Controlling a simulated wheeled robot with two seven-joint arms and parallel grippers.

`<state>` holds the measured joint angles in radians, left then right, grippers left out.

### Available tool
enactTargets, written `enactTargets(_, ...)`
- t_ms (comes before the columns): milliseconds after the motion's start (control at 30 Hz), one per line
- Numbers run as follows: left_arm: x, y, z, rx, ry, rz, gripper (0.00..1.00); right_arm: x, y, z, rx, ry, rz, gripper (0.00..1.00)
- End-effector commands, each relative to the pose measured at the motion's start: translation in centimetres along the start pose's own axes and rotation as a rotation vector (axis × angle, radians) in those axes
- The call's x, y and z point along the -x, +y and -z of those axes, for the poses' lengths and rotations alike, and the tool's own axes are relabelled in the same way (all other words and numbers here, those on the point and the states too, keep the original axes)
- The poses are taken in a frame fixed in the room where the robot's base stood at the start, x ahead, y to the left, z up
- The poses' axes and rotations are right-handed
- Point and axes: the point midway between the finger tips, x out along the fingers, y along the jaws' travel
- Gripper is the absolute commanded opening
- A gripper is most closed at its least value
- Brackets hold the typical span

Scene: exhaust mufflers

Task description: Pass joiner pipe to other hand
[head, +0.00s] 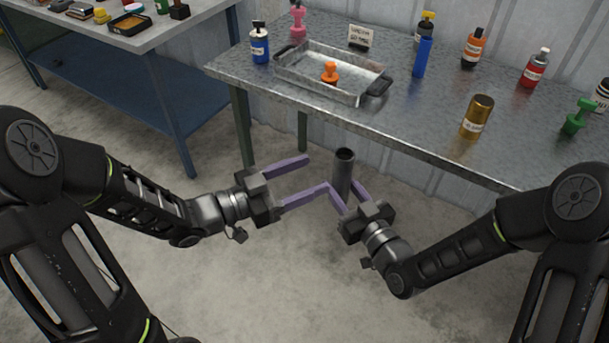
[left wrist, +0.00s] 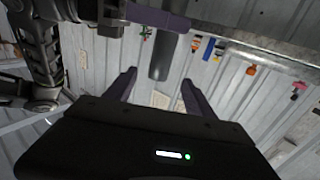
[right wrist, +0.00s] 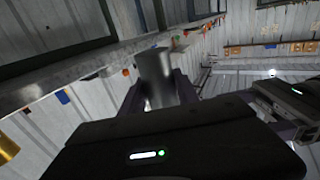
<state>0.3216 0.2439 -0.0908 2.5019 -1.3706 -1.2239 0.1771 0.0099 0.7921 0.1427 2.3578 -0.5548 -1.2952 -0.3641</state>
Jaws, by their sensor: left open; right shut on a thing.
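The joiner pipe (head: 343,172) is a dark grey metal tube, held upright in front of the table's front edge. My right gripper (head: 346,190) is shut on it; the pipe also shows between the fingers in the right wrist view (right wrist: 155,75). My left gripper (head: 316,172) is open and empty, to the left of the pipe, its fingers pointing toward it. In the left wrist view the pipe (left wrist: 163,55) stands ahead, beyond the open fingers (left wrist: 157,85). The pipe's lower part is partly hidden by the right gripper in the head view.
A metal table (head: 420,135) stands behind the grippers, with a tray (head: 310,82), several bottles and a gold can (head: 477,117). A second table (head: 150,38) with small items is at the upper left. The floor (head: 270,270) below the grippers is clear.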

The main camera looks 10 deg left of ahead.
Motion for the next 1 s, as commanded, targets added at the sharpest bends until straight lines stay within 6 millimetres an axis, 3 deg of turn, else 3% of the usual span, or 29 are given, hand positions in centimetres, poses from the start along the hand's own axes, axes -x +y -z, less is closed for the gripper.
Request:
enactTargets(267, -2.6, 0.1, 0.0, 0.001, 0.000, -0.004, 0.63, 0.0, 0.0, 0.1, 0.000, 0.002, 0.000, 0.00)
enactTargets(700, -10.2, 0.1, 0.0, 0.001, 0.000, -0.003, 0.63, 0.0, 0.0, 0.1, 0.000, 0.002, 0.000, 0.00)
enactTargets(1000, -11.9, 0.0, 0.0, 0.000, -0.001, 0.000, 0.63, 0.0, 0.0, 0.1, 0.000, 0.002, 0.000, 0.00)
